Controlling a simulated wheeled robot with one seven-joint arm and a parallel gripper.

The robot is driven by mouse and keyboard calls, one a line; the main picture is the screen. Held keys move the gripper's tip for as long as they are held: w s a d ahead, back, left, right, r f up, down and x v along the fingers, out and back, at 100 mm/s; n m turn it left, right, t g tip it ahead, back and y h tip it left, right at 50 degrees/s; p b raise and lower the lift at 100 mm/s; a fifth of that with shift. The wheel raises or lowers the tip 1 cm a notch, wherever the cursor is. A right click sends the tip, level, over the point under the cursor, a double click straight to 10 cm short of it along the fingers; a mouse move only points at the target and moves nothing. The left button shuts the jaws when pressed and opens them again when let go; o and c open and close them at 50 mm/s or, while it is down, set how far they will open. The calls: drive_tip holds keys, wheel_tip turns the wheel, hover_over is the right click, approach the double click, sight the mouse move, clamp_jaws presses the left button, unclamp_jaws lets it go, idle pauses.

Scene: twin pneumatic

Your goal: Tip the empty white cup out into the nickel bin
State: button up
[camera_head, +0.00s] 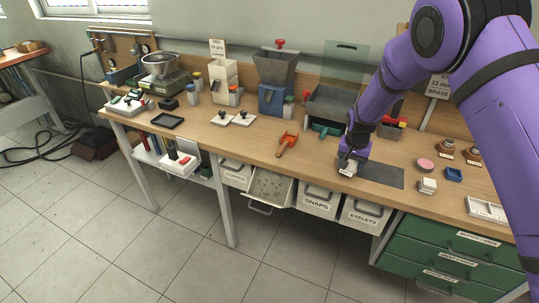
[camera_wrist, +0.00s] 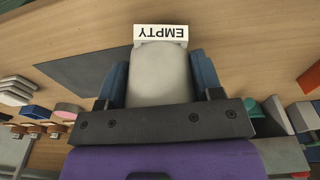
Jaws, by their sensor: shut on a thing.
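My gripper (camera_head: 350,160) is shut on the white cup (camera_head: 347,169), low over the bench at the left end of a dark mat. In the wrist view the cup (camera_wrist: 160,75) sits between my two blue fingers, and its label reads EMPTY, upside down in the picture. I cannot tell whether the cup touches the bench. Its inside is hidden. Below the bench front, a bin (camera_head: 268,187) is pulled out and open, with small bits inside. I cannot read its label or see the word nickel on any bin.
Bins marked SNAPS (camera_head: 317,203) and EYELETS (camera_head: 361,216) stand right of the open bin. An orange scoop (camera_head: 287,143) lies left of my gripper. The dark mat (camera_head: 385,175) is bare. Hoppers (camera_head: 277,70) and a scale (camera_head: 163,75) stand at the back.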

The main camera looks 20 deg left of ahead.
drive_tip(key=a, duration=0.4)
drive_tip(key=s+a, duration=0.1)
drive_tip(key=a, duration=0.4)
drive_tip(key=s+a, duration=0.1)
drive_tip(key=a, duration=0.4)
drive_tip(key=shift+s+r, duration=0.1)
drive_tip(key=shift+r, duration=0.3)
drive_tip(key=s+a+m+t+y, duration=0.1)
drive_tip(key=s+a+t+y, duration=0.1)
drive_tip(key=a+t+y, duration=0.2)
drive_tip(key=s+a+m+t+y, duration=0.1)
drive_tip(key=a+t+y, duration=0.3)
drive_tip(key=a+y, duration=0.7)
drive_tip(key=shift+s+f+y, duration=0.45)
drive_tip(key=shift+s+y, duration=0.4)
drive_tip(key=shift+y, duration=1.95)
drive_tip(key=shift+r, duration=0.1)
idle(0.8)
